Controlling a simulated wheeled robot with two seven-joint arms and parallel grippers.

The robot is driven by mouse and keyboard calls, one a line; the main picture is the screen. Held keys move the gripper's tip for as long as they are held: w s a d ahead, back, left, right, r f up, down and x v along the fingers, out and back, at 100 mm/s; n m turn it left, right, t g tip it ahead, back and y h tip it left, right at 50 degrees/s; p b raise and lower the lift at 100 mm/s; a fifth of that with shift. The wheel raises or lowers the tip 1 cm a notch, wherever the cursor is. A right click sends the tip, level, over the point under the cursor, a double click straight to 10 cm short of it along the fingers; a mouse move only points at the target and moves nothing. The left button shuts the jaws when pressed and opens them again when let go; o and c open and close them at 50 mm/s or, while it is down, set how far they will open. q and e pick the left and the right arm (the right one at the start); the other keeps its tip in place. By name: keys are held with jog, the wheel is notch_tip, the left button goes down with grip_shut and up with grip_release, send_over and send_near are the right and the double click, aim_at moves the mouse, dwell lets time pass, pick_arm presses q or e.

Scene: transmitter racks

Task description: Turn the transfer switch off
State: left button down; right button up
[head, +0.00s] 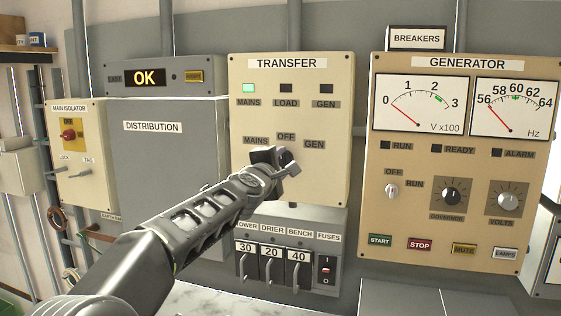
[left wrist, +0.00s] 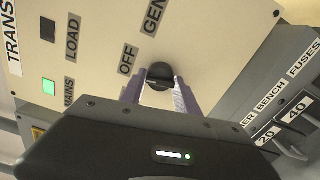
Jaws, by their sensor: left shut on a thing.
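The beige TRANSFER panel (head: 329,183) is in the middle of the head view, with MAINS, OFF and GEN marks around its switch. The dark round transfer switch knob (left wrist: 159,71) shows in the left wrist view, just below the OFF and GEN labels. My left gripper (head: 276,163) is at the panel and hides the knob in the head view. Its two purple-grey fingers are shut on the knob from both sides. Which mark the knob points at cannot be told. The MAINS lamp (head: 249,88) is lit green; the LOAD lamp (head: 286,88) and GEN lamp (head: 326,88) are dark.
The GENERATOR panel (head: 440,215) with gauges and knobs stands close on the right. The grey DISTRIBUTION cabinet (head: 160,165) is on the left, beyond it the MAIN ISOLATOR (head: 88,185). Breaker levers (head: 271,268) stick out below the transfer panel.

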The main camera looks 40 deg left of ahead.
pick_arm(q)
jog(key=shift+m, duration=0.9)
jog(key=c, duration=0.9)
grip_release()
jog(key=v, duration=0.7)
jog(key=shift+s+d+b, duration=0.15)
jog(key=shift+s+b, duration=0.15)
jog(key=shift+s, duration=0.1)
jog(key=shift+f, duration=0.1)
